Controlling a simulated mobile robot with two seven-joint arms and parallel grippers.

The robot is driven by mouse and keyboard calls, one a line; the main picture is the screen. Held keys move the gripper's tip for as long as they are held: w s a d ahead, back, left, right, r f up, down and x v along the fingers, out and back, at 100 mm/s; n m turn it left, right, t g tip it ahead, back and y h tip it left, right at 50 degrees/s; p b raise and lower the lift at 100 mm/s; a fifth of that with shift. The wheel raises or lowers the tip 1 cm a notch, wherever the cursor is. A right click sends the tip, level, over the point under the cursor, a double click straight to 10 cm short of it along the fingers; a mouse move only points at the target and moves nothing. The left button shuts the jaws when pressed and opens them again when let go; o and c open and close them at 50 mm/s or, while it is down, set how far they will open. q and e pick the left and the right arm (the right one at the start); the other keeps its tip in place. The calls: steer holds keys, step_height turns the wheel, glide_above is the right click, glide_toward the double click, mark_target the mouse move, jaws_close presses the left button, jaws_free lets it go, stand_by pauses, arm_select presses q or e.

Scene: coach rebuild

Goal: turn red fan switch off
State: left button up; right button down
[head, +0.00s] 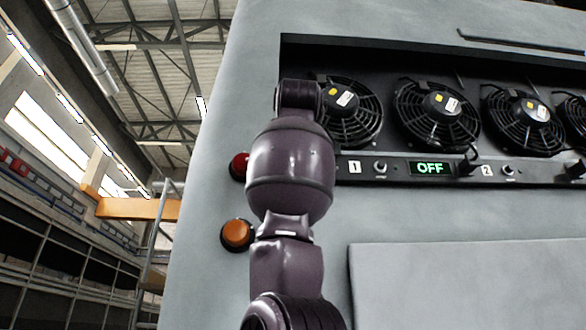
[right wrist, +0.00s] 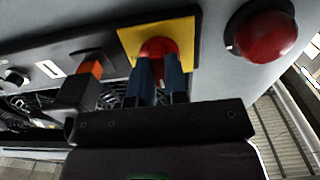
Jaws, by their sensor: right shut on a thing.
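The red fan switch (right wrist: 158,47) is a round red knob on a yellow square plate (right wrist: 187,38) in the right wrist view. My right gripper (right wrist: 159,70) has its two blue fingers close together on the red knob, one on each side. In the head view my own arm stands in front of this spot, so the switch and the gripper tips are hidden there. A small display (head: 432,168) on the fan panel reads OFF in green. My left gripper is in neither view.
Several black fans (head: 437,115) sit in a recess above the panel strip. A red dome (right wrist: 265,35) is beside the yellow plate, and an orange dome (head: 237,234) is lower on the grey wall. A black part with an orange piece (right wrist: 90,70) stands close to the gripper.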

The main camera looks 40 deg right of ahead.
steer(key=shift+r, duration=0.15)
steer(key=c, duration=1.1)
jaws_free()
steer(key=shift+c, duration=0.2)
steer(key=shift+s, duration=0.1)
steer(key=b+v, duration=0.2)
steer(key=v, duration=0.8)
steer(key=shift+s, duration=0.25)
steer(key=shift+a, duration=0.15)
